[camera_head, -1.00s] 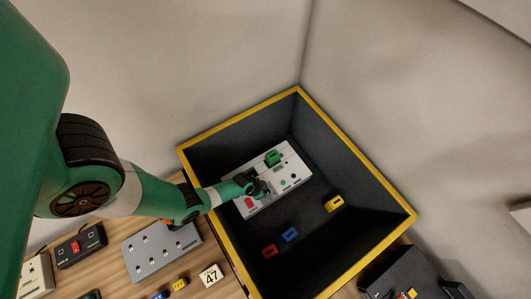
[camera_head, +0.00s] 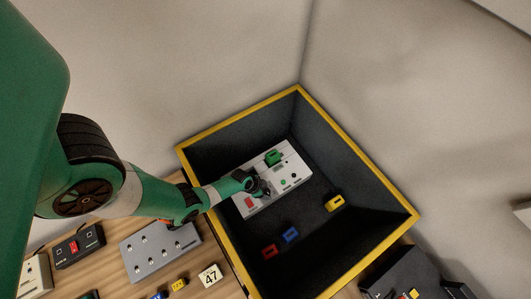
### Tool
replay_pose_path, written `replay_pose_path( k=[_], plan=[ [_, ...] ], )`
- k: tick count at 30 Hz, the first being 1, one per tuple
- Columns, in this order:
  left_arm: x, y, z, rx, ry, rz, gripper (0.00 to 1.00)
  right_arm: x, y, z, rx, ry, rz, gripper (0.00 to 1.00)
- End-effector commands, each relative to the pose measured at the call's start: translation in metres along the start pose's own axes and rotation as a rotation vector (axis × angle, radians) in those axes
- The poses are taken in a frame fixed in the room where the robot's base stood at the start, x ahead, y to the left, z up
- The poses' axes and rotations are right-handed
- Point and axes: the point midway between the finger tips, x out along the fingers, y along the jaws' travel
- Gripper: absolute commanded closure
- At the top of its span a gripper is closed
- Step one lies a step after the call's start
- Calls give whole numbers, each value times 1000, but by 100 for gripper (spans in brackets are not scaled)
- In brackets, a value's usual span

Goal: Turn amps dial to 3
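A light grey panel box (camera_head: 291,160) lies inside the dark, yellow-rimmed bin (camera_head: 400,221). It carries a green connector (camera_head: 273,157), a red part (camera_head: 249,202) and small round parts. The labels are too small to read, and I cannot make out the amps dial or its setting. My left gripper (camera_head: 262,190) reaches over the bin's left rim and is at the middle of the panel. Its fingers are small and dark there, and they hide part of the panel face. I cannot tell if they are open or shut. My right gripper is not in view.
Red (camera_head: 269,251), blue (camera_head: 291,235) and yellow (camera_head: 334,203) small blocks lie on the bin floor. A black device (camera_head: 408,276) stands at lower right.

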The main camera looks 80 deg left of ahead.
Motion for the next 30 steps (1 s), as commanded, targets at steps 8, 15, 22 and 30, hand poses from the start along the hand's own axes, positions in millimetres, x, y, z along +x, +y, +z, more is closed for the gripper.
replay_pose_path(
  k=[8,15,22,30],
  plan=[
    [0,0,0,0,0,0,29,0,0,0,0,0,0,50],
    [-32,0,-2,-1,0,0,29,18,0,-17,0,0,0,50],
    [-87,0,-2,-3,0,-1,29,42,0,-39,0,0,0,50],
    [-116,0,0,-1,0,-1,29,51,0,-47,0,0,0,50]
  ],
)
